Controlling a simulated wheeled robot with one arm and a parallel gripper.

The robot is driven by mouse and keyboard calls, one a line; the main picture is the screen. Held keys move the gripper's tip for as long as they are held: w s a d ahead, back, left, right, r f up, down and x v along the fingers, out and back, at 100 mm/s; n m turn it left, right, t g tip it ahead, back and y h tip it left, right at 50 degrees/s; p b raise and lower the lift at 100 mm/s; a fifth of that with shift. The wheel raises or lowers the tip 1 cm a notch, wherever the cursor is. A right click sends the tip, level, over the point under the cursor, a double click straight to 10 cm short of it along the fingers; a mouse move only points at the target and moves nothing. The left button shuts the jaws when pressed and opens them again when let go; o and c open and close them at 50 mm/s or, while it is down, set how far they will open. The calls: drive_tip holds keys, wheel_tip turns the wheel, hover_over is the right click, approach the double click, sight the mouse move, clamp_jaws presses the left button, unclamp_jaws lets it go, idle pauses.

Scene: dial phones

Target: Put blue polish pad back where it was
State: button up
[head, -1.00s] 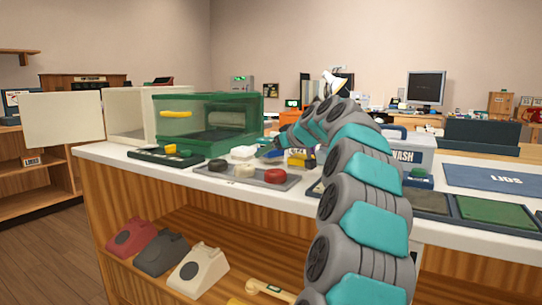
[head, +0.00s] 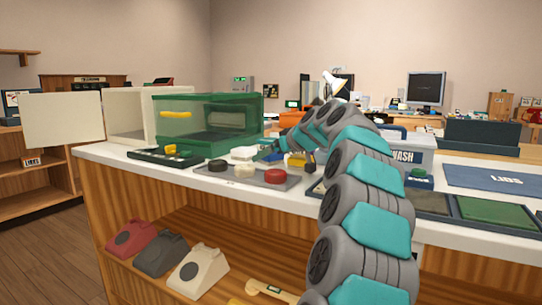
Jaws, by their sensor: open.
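My arm reaches over the white counter (head: 205,178). My gripper (head: 292,160) is low behind the grey tray (head: 248,183), small and partly hidden by my own arm links. Its jaws are open; I cannot tell whether anything lies between them. The tray holds a dark round pad (head: 217,165), a cream pad (head: 244,169) and a red pad (head: 275,176). I cannot clearly make out the blue polish pad; it may be hidden behind my arm or gripper.
A green see-through case (head: 208,122) stands behind a dark tray (head: 160,157) with yellow and green pieces. The WASH bin (head: 420,155), a blue mat (head: 492,178) and a green mat (head: 497,212) are to the right. Phones (head: 198,270) sit on the shelf below.

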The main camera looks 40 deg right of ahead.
drive_tip(key=v, duration=1.2)
